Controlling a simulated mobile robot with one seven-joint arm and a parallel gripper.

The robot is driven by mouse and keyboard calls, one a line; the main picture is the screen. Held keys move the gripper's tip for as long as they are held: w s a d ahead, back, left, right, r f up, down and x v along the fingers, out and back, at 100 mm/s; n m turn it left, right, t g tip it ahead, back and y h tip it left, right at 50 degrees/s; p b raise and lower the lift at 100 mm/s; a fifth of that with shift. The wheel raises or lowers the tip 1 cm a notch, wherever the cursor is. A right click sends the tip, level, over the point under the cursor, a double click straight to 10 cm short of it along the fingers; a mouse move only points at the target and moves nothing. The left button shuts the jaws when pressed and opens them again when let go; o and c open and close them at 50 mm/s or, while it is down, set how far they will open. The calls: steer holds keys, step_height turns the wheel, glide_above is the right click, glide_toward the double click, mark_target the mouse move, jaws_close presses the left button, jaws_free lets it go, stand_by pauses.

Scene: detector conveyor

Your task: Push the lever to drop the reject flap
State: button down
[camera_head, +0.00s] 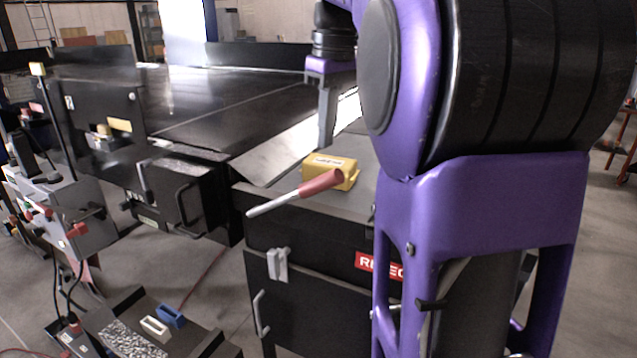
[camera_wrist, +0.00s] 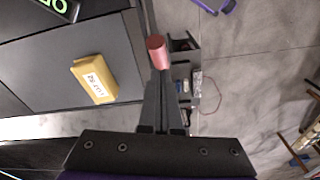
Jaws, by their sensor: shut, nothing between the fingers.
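The lever (camera_head: 275,204) is a metal rod with a red grip (camera_head: 322,183), tilted up to the right at the front edge of the reject box (camera_head: 310,233). A grey panel (camera_head: 362,147) forms the box's top, and a yellow labelled block (camera_head: 333,170) lies on it. I cannot tell for sure whether this panel is the flap. My gripper (camera_head: 326,143) is shut and empty, pointing down above the block in the head view. In the wrist view the red grip (camera_wrist: 157,52) shows just beyond my fingertips (camera_wrist: 160,84); contact cannot be told. The block (camera_wrist: 94,79) lies left of them.
A black conveyor (camera_head: 220,105) runs behind the box, with a pale sloping plate (camera_head: 283,150) between them. A dark handled housing (camera_head: 180,195) stands left of the box. A low stand (camera_head: 190,338) with small blue and white pieces is at front left.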

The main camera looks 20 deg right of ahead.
steer(key=shift+w+a+f, duration=0.1)
steer(key=shift+w+f, duration=0.05)
steer(key=shift+f, duration=1.65)
steer(key=shift+w+f, duration=0.15)
steer(key=shift+f, duration=1.65)
